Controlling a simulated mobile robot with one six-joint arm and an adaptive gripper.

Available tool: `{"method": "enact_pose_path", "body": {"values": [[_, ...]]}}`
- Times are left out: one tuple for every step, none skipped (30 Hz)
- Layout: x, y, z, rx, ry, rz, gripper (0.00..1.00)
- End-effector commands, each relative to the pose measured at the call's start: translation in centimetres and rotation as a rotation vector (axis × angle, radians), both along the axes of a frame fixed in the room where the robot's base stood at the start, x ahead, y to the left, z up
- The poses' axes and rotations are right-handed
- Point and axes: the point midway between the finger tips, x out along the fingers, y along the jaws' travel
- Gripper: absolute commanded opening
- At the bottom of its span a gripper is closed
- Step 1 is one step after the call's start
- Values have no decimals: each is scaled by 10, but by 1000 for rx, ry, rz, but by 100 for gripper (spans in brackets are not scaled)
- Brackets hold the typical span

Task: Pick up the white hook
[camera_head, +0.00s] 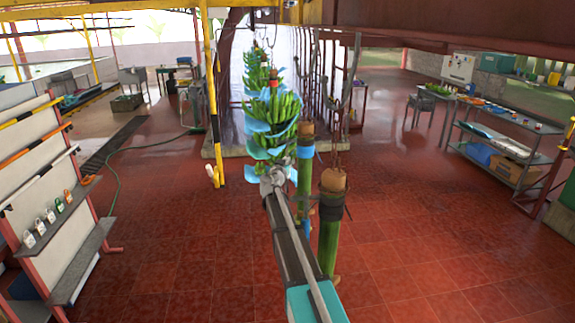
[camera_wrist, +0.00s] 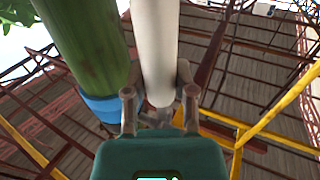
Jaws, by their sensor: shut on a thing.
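The white hook shows in the wrist view as a smooth white shaft (camera_wrist: 158,45) rising between the fingers. Its hooked end is not visible there. My gripper (camera_wrist: 158,100) is shut on this shaft. In the head view my gripper (camera_head: 272,180) is at the far end of my outstretched arm, just below the hanging bananas, and small there. I cannot make out the hook clearly in that view.
A green stem with a blue band (camera_wrist: 88,50) hangs close left of the shaft. In the head view, green stems (camera_head: 329,240) hang right of my arm and bananas (camera_head: 278,110) hang beyond. A rack (camera_head: 30,215) with several poles stands left, shelves (camera_head: 505,140) right. Red floor lies open.

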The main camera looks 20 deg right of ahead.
Motion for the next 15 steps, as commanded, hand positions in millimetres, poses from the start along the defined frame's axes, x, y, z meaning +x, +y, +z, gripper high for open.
{"method": "enact_pose_path", "body": {"values": [[0,0,4,0,0,0,0],[0,0,5,0,0,0,0],[2,6,3,0,0,1,0],[3,10,3,0,0,2,0],[5,15,3,0,0,2,0],[6,20,3,0,0,2,0],[8,25,3,0,0,2,0],[9,30,3,0,0,2,0],[11,37,3,0,0,2,0],[13,42,3,0,0,2,0],[15,48,3,0,0,3,0],[17,56,3,0,0,3,0],[19,62,3,0,0,2,0],[21,68,3,0,0,3,0],[23,76,3,0,0,3,0]]}}
